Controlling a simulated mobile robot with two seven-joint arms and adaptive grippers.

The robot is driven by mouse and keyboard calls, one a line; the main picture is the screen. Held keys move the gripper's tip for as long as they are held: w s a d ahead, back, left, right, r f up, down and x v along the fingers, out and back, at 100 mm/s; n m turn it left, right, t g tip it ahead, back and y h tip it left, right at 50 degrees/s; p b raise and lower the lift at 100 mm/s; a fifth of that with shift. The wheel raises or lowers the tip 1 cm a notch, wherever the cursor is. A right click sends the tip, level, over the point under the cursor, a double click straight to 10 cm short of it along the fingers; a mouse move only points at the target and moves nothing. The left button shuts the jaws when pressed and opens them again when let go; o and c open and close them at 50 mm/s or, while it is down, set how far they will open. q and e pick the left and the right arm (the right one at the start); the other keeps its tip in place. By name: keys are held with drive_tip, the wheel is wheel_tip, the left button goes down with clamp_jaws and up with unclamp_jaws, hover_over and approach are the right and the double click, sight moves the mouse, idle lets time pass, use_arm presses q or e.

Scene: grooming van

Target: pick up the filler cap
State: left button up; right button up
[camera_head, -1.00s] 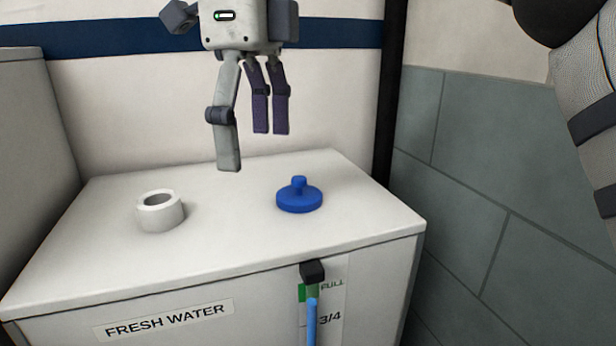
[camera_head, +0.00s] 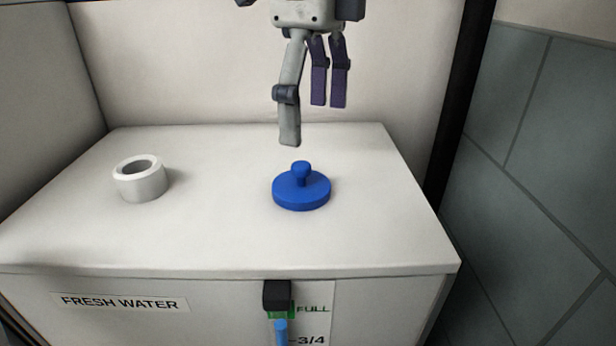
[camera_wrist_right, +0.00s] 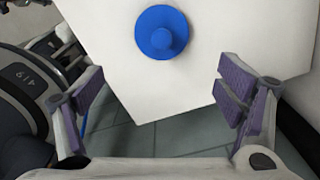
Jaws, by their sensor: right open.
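The filler cap (camera_head: 301,190) is a blue disc with a knob on top. It lies knob up on the white top of the fresh water tank (camera_head: 225,235). The cap also shows in the right wrist view (camera_wrist_right: 161,32), at the top and between the lines of the fingers. My right gripper (camera_head: 310,120) is open and empty. In the head view it hangs fingers down, above and apart from the cap. In the right wrist view its fingers (camera_wrist_right: 165,95) stand wide apart. My left gripper is not in view.
A white ring-shaped filler neck (camera_head: 140,182) stands on the tank top, left of the cap. A black post (camera_head: 460,110) stands behind the tank's right side. The black-topped level gauge (camera_head: 277,296) is on the front face. The tank top around the cap is clear.

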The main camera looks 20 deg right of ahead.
sight(304, 165)
drive_tip(key=f, duration=0.6)
drive_tip(key=w+f, duration=0.1)
drive_tip(key=f, duration=0.1)
drive_tip(key=shift+a+f, duration=0.35)
drive_tip(key=shift+f, duration=0.05)
drive_tip(key=c, duration=1)
